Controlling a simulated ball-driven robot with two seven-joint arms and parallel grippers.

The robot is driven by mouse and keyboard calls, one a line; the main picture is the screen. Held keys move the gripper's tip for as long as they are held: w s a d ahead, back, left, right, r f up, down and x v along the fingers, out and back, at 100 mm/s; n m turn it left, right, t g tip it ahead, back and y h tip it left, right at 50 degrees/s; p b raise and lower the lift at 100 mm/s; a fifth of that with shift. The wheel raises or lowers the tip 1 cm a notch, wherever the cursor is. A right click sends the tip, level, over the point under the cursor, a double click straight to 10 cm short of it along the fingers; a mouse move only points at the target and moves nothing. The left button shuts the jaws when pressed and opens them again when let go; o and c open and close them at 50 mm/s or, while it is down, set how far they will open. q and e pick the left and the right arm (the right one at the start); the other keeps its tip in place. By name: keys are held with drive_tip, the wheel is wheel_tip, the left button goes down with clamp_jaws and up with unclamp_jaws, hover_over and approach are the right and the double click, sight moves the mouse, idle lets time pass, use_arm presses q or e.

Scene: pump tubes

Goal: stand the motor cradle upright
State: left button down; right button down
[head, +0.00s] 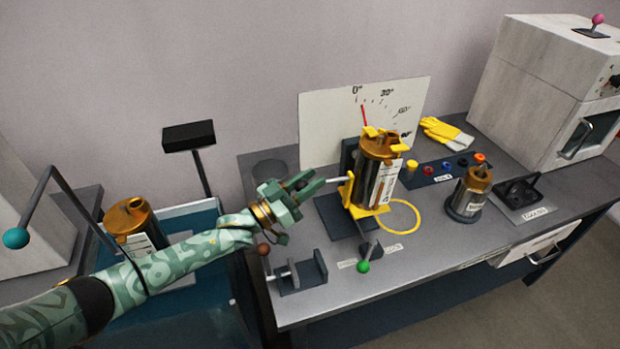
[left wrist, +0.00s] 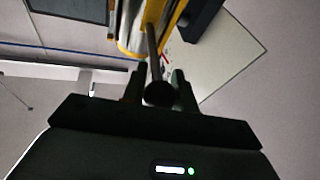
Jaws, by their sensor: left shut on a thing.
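The yellow motor cradle (head: 368,208) holds a copper-topped, silver motor (head: 378,172) and looks roughly upright on its dark base. A pale lever rod (head: 338,182) comes out of its left side. My left gripper (head: 312,184) is shut on this lever, left of the cradle. In the left wrist view the rod (left wrist: 153,58) ends in a dark knob (left wrist: 160,94) between my gripper's fingers (left wrist: 157,88). The dial board (head: 318,120) behind has a red pointer (head: 364,117) close to the 0° mark. My right gripper is not in view.
A smaller motor (head: 468,193) stands to the right, near a black bracket (head: 518,194). Yellow gloves (head: 445,133) lie behind. A green-knobbed lever (head: 364,265) and a dark clamp (head: 300,272) stand at the front. Another copper-topped motor (head: 130,217) is at the left.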

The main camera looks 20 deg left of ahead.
use_arm(q)
drive_tip(key=shift+f, duration=0.65)
drive_tip(key=c, duration=1.1)
unclamp_jaws()
drive_tip(key=shift+a, duration=0.15)
drive_tip(key=shift+r, duration=0.15)
drive_tip(key=shift+r, duration=0.35)
wheel_tip(320, 180, up, 3)
drive_tip(key=shift+s+r+p, duration=0.1)
drive_tip(key=shift+s+p, duration=0.05)
drive_tip(key=shift+p, duration=0.7)
drive_tip(key=s+d+r+p, duration=0.3)
drive_tip(key=s+r+p, duration=0.3)
drive_tip(key=s+r, duration=0.3)
drive_tip(key=s, duration=0.4)
drive_tip(key=shift+s+d, duration=0.15)
drive_tip(key=shift+d, duration=0.15)
